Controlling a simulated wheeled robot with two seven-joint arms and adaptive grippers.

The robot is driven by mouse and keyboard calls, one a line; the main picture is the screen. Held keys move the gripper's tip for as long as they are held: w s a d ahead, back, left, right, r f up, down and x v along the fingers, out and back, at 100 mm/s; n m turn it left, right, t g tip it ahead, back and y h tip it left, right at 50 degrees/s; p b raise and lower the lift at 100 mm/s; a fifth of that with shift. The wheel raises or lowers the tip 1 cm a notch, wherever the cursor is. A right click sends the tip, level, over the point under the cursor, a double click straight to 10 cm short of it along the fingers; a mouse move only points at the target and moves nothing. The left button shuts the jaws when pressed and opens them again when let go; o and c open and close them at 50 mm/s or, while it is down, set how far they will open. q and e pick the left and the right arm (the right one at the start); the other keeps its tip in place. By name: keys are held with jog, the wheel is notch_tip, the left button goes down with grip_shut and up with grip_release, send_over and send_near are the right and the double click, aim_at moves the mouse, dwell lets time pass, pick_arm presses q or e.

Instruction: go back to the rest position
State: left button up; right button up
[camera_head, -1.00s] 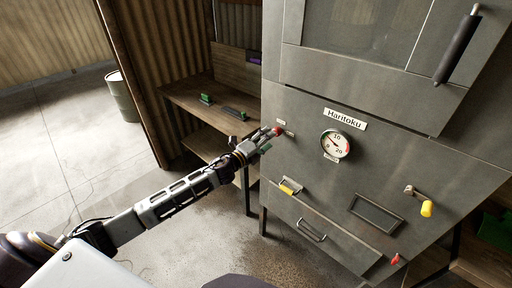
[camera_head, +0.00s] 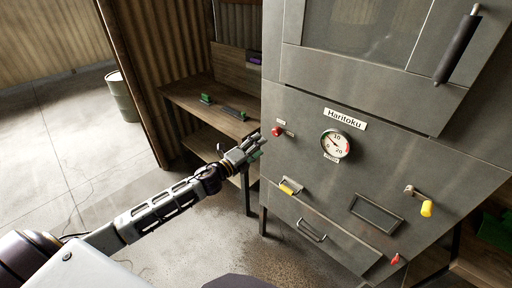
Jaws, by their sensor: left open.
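My left arm comes in from the lower left of the head view. Its gripper (camera_head: 250,146) is open and empty, in front of the left side of a grey metal cabinet and just left of its red knob (camera_head: 276,132). A gap shows between the fingertips and the knob. The cabinet (camera_head: 300,110) has a round gauge (camera_head: 335,144) under a "Haritoku" label. My right gripper is out of view.
A yellow-marked handle (camera_head: 290,187), a yellow-tipped lever (camera_head: 426,208) and a black door handle (camera_head: 457,45) stick out from the cabinet. A wooden shelf (camera_head: 190,97) stands behind the gripper. A barrel (camera_head: 122,97) stands far left; the concrete floor there is clear.

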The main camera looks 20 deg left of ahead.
pick_arm(q)
jog(key=shift+n, duration=0.4)
dwell(0.4)
